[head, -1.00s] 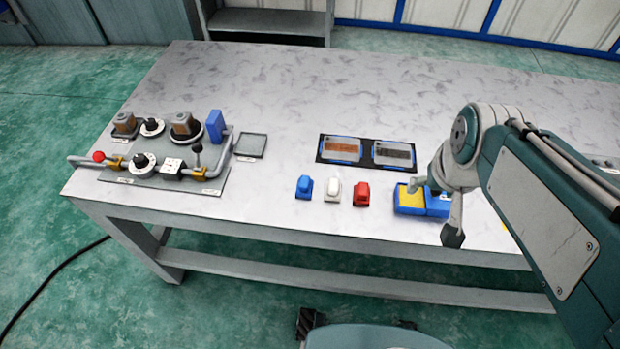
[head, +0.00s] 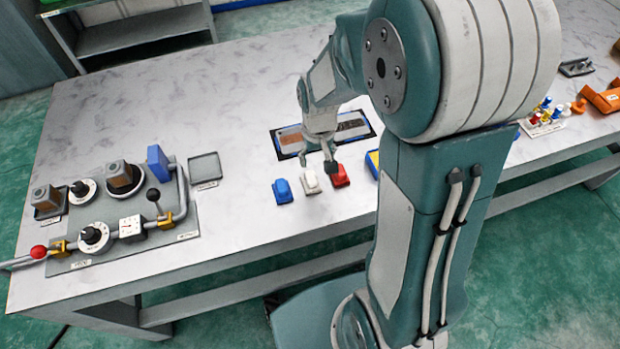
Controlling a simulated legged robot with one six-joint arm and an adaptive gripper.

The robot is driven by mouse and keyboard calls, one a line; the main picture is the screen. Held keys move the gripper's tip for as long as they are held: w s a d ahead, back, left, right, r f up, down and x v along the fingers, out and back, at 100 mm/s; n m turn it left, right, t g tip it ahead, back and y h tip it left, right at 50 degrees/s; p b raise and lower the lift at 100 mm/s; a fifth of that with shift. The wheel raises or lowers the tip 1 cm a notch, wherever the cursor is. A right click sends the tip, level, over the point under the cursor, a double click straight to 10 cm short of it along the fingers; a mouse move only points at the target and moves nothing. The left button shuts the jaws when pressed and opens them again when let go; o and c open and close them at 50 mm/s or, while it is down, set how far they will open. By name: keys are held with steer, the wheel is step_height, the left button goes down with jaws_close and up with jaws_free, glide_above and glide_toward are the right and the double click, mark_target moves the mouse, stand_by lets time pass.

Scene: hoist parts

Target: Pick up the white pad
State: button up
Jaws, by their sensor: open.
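The white pad (head: 311,182) lies on the grey table between a blue pad (head: 282,191) on its left and a red pad (head: 341,176) on its right. My gripper (head: 317,163) is open and points down over the row, just behind and above the white and red pads. One finger shows near the white pad and the other in front of the red pad. I cannot tell whether either finger touches a pad.
A dark tray with two panels (head: 289,139) lies behind the pads. A board (head: 130,226) with knobs, a pipe and a lever is at the left, with a small grey tray (head: 205,168) beside it. Orange parts (head: 604,98) lie far right. The tabletop behind is clear.

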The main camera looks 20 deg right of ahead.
mark_target(310, 177)
steer(key=shift+a+f, duration=0.1)
steer(key=shift+f, duration=0.6)
steer(key=shift+a+f, duration=0.25)
steer(key=f, duration=0.1)
steer(key=a+f, duration=0.1)
steer(key=f, duration=0.2)
steer(key=shift+s+a+f, duration=0.15)
steer(key=shift+a+f, duration=0.1)
steer(key=shift+a, duration=0.05)
steer(key=shift+d+f, duration=0.25)
steer(key=shift+f, duration=0.05)
steer(key=shift+d, duration=0.4)
steer(key=shift+a, duration=0.3)
steer(key=c, duration=1.1)
steer(key=shift+a, duration=0.15)
jaws_close()
